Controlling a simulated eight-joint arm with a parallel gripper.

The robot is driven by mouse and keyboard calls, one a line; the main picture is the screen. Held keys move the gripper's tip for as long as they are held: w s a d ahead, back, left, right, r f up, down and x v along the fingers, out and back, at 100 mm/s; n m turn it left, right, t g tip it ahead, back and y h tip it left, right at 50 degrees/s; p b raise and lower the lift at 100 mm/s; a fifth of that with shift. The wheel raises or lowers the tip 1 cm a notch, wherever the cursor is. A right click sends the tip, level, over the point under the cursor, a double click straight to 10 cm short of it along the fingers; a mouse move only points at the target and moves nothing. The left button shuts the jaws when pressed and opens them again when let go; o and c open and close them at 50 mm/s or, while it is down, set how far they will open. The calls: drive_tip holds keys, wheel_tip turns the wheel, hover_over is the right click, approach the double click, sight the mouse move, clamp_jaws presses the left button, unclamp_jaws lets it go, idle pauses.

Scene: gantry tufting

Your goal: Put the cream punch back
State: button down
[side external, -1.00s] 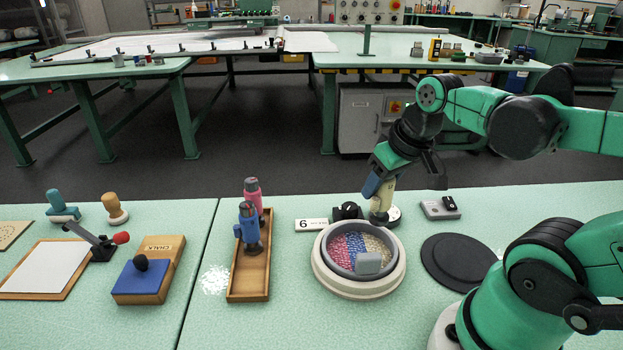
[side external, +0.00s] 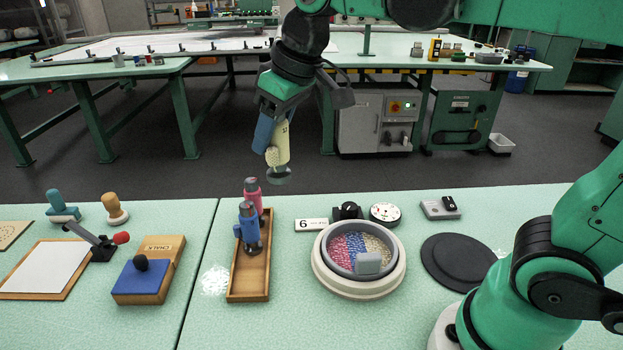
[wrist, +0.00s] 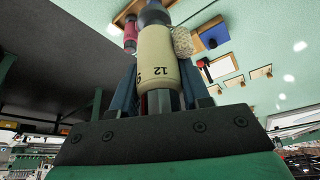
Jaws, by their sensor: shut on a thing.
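The cream punch (side external: 279,150) is held in my gripper (side external: 272,138), in the air above the back of the bench in the side view. In the wrist view the cream punch (wrist: 157,58) shows the mark 12 between the blue fingers of my gripper (wrist: 160,88). The wooden tray (side external: 250,278) stands below and a little left of it. A pink punch (side external: 253,189) and a blue punch (side external: 248,230) stand upright in the tray's back part. The front part of the tray is empty.
A round pot (side external: 360,288) with coloured pieces stands right of the tray. A white dial (side external: 385,214) and a card marked 6 (side external: 311,225) lie behind it. A chalk box (side external: 150,270) stands left of the tray, and a black disc (side external: 458,261) lies right.

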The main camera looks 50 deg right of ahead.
drive_tip(key=w+a+r+n, duration=0.2)
drive_tip(key=a, duration=0.5)
drive_tip(key=shift+y, duration=0.4)
drive_tip(key=f, duration=1.9)
drive_tip(key=shift+d+f, duration=0.25)
drive_tip(key=shift+d, duration=0.05)
drive_tip(key=shift+f, duration=0.15)
drive_tip(key=shift+c, duration=2.1)
unclamp_jaws()
drive_tip(key=shift+s, duration=0.1)
